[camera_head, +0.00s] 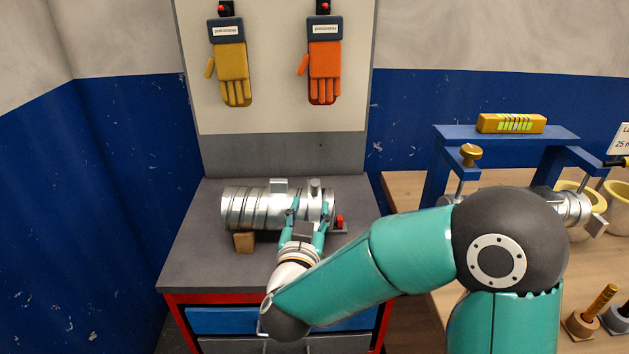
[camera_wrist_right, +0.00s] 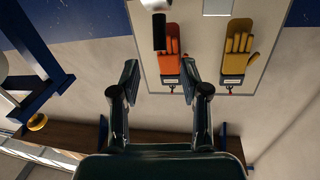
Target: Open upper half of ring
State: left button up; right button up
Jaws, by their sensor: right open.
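A silver spiral duct (camera_head: 240,207) lies on its side on the grey top of a workbench in the head view. A small upright metal post (camera_head: 315,186) stands at the top near its right end, and a flat metal tab (camera_head: 279,185) stands further left. The ring's halves cannot be told apart clearly; my fingers cover part of that end. My right gripper (camera_head: 309,208) is open at the near side of the duct's right part, its fingers pointing at it. In the right wrist view the open fingers (camera_wrist_right: 160,82) have nothing between them. My left gripper is out of view.
A brown block (camera_head: 244,242) sits in front of the duct, and a small red part (camera_head: 340,221) at its right end. A wooden table (camera_head: 405,190) with a blue frame (camera_head: 436,170) stands right. Yellow (camera_head: 231,70) and orange (camera_head: 324,70) gloves hang behind.

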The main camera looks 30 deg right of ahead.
aim_at(314, 188)
jog(key=p+x, duration=0.1)
jog(key=x, duration=0.8)
jog(key=shift+p, duration=0.4)
grip_shut()
